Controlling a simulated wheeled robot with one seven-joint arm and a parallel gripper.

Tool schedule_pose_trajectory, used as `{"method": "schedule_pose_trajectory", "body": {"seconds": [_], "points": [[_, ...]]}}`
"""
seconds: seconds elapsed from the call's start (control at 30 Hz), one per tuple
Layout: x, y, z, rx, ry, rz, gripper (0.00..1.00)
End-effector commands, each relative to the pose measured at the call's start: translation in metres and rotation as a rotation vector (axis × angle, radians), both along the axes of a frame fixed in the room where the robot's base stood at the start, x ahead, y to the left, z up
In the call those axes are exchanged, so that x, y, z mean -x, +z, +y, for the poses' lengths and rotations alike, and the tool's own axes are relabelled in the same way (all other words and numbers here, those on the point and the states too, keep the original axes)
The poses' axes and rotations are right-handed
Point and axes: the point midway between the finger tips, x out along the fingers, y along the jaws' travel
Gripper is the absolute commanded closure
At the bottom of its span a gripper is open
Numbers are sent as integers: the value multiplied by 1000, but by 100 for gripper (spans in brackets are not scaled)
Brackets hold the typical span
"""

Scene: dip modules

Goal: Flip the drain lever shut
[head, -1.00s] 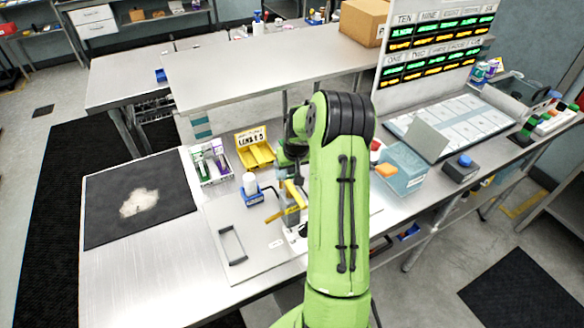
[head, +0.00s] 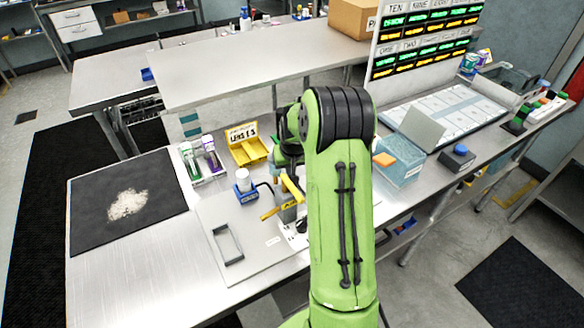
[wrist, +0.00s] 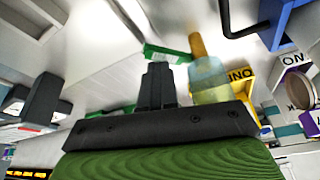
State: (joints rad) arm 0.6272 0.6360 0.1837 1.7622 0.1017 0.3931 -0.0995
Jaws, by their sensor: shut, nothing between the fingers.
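Two yellow bars show beside my arm in the head view: a slanted upper bar (head: 292,187) and a lower bar (head: 268,214) with dark marks. They look like lever parts on a small fixture, but I cannot tell which is the drain lever or its exact position. My arm hides much of the fixture. My gripper (wrist: 157,82) shows shut and empty in the wrist view; my arm mostly hides it in the head view. A translucent vessel with a brownish top (wrist: 207,80) and a green strip (wrist: 166,54) appear close to the fingers; contact is unclear.
A grey plate with a dark handle (head: 228,245) lies left of the fixture. A white-topped bottle in a blue holder (head: 244,186) and a yellow bin (head: 246,145) stand behind it. A clear bluish box (head: 400,160) is right of my arm.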

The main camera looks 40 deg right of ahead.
Motion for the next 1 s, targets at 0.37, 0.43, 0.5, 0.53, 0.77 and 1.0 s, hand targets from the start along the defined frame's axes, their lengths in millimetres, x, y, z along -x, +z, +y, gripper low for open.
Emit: {"method": "schedule_pose_trajectory", "body": {"seconds": [0.37, 0.43, 0.5, 0.53, 0.77, 1.0], "points": [[4, 0, 2, -1, 0, 0, 100], [4, 0, 2, -1, 0, 0, 100], [4, 0, 2, -1, 0, 0, 100], [4, 0, 2, -1, 0, 0, 100], [4, 0, 2, -1, 1, 0, 100], [-3, 0, 3, -1, 1, 0, 100]]}}
